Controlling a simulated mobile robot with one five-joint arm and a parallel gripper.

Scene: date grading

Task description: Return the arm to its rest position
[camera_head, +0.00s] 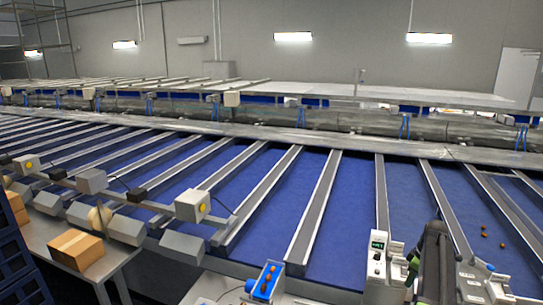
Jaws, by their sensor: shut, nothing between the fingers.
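A dark, upright form (433,262) at the bottom right looks like part of my arm, seen close to the camera. It stands between a white box with a small green display and some pale fittings. I cannot make out my gripper or its fingertips in this view. A small blue tray (276,268) with several orange-brown dates sits at the bottom centre, left of the arm. A few loose dates (484,235) lie on the blue belt at the right.
The white display box (377,254) stands just left of the arm. Long grey rails (314,205) divide the blue belt surface (350,195). A cardboard box (76,249) sits on a table at lower left, beside dark blue crates (12,250). Grey sensor boxes (192,206) line the belt's near left edge.

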